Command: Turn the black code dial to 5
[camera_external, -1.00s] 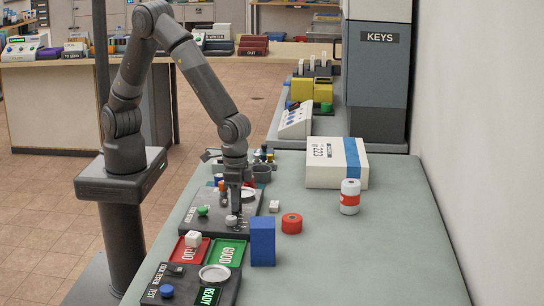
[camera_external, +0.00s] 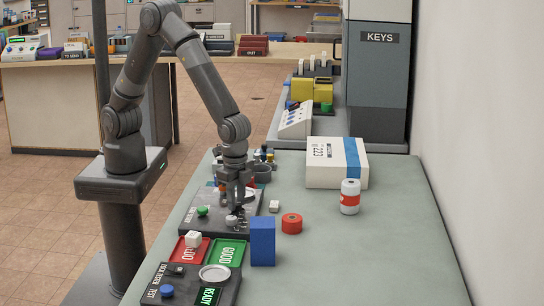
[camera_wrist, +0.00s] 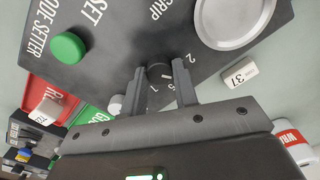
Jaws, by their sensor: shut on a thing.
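The black code dial (camera_wrist: 158,74) sits on the dark code setter panel (camera_wrist: 110,30). The numbers 1, 2 and 5 show around its near side; which number its pointer faces I cannot tell. My gripper (camera_wrist: 156,82) is shut on the dial, one finger on each side, and hides part of its scale. In the external view my gripper (camera_external: 238,208) reaches down to the panel (camera_external: 192,222), and the dial is hidden there.
A green button (camera_wrist: 67,48), a pale knob (camera_wrist: 115,104) and a round metal plate (camera_wrist: 236,16) are on the panel. A white block marked 37 (camera_wrist: 239,74) lies beside it.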

